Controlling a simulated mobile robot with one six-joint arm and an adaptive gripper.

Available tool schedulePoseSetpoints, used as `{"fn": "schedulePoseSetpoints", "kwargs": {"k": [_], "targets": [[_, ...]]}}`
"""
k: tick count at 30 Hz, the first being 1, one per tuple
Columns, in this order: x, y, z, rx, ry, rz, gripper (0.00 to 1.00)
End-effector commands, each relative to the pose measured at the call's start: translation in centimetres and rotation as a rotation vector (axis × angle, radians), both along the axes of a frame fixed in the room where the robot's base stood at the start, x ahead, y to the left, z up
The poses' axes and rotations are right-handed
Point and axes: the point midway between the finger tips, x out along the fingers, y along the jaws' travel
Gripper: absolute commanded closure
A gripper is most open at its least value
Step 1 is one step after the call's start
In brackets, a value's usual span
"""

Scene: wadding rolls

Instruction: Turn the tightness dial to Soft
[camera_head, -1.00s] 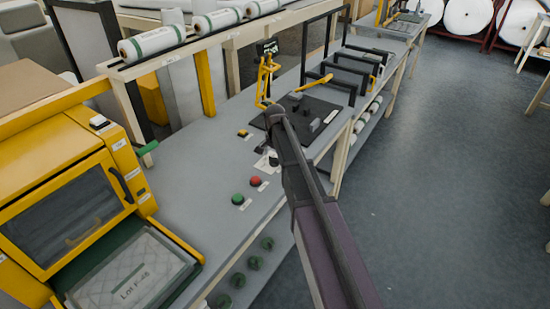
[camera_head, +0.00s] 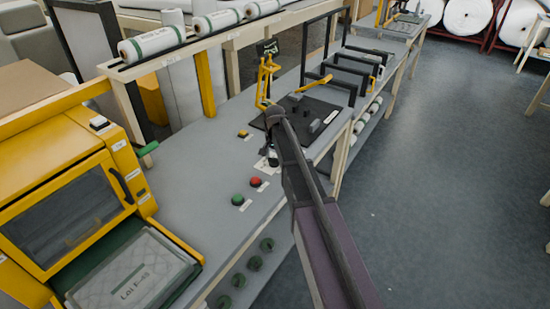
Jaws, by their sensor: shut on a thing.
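My gripper (camera_head: 271,153) is small and dark in the head view, pointing down at the grey bench top beside a white label card (camera_head: 261,164). It is shut on what appears to be the tightness dial. The dial is mostly hidden by the fingers and my arm, so its pointer and setting cannot be read. The writing on the card is too small to read.
A green button (camera_head: 238,200) and a red button (camera_head: 255,182) stand nearer on the bench, with a yellow switch (camera_head: 243,134) farther back. A yellow stand (camera_head: 265,80) and black mat (camera_head: 318,116) lie beyond. Several green knobs (camera_head: 255,263) line the bench front.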

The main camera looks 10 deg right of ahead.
Motion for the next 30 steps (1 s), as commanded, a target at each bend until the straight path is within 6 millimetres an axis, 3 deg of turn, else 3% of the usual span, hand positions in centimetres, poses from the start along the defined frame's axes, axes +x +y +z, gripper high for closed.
{"fn": "schedulePoseSetpoints", "kwargs": {"k": [18,30], "targets": [[-0.1,0.12,-0.05,-0.002,0.003,0.524,0.79],[-0.13,0.18,-0.05,-0.001,0.004,0.695,0.79]]}}
